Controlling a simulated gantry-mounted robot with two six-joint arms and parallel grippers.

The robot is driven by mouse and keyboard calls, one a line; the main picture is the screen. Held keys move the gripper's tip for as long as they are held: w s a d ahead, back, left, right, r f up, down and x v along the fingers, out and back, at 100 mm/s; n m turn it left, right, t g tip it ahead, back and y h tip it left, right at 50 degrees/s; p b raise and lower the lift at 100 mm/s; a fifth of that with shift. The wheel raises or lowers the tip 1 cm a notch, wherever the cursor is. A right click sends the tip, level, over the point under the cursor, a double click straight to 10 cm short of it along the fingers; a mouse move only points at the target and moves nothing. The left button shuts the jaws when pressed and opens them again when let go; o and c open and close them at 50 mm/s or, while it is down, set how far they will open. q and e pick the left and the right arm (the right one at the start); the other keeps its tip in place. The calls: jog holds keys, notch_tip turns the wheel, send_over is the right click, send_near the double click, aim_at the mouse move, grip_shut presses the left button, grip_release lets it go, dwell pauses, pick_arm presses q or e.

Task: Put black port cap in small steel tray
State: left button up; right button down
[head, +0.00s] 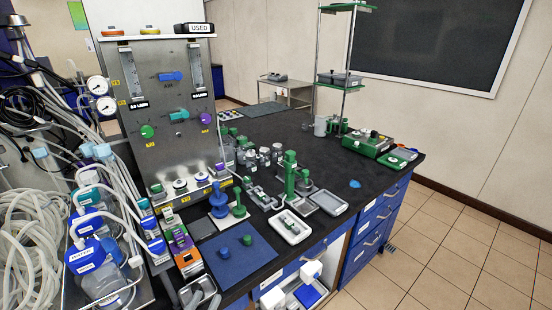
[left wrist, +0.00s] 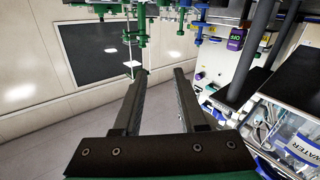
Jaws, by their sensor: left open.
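My left gripper (left wrist: 160,74) is open in the left wrist view, with two dark fingers apart and nothing between them. I cannot make out my right gripper in either view. I cannot pick out the black port cap for certain in the head view. A shallow grey tray (head: 328,211) with a pale rim lies near the bench's front edge and looks empty. A white-rimmed tray (head: 305,237) beside it holds small pieces. A small metallic tray (head: 212,283) with dark grey pieces is at the bottom. I cannot tell which is the small steel tray.
The steel panel (head: 165,100) with gauges and knobs rises at the left. A blue mat (head: 245,265) bears a blue and a green piece. Tall green fittings (head: 290,175) stand mid-bench. Tubing and bottles crowd the left. The black bench top (head: 350,165) has free room at right.

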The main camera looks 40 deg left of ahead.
pick_arm(q)
jog(key=w+d+r+m+t+h, duration=0.1)
jog(key=w+d+r+t, duration=0.2)
jog(key=w+r, duration=0.5)
jog(key=w+d+r+m+t+h, duration=0.1)
jog(key=w+d+r+t+h, duration=0.15)
jog(key=r, duration=0.95)
jog(key=s+d+r+m+t+h, duration=0.1)
jog(key=d+r+m+t+h, duration=0.2)
jog(key=r, duration=0.8)
jog(key=s+d+r+m+t+h, duration=0.1)
jog(key=d+r+m+t+h, duration=0.2)
jog(key=d+r, duration=0.3)
notch_tip(320, 180, up, 6)
jog(key=shift+s+f+h, duration=0.1)
jog(key=shift+s+h, duration=0.15)
jog(key=shift+h, duration=0.6)
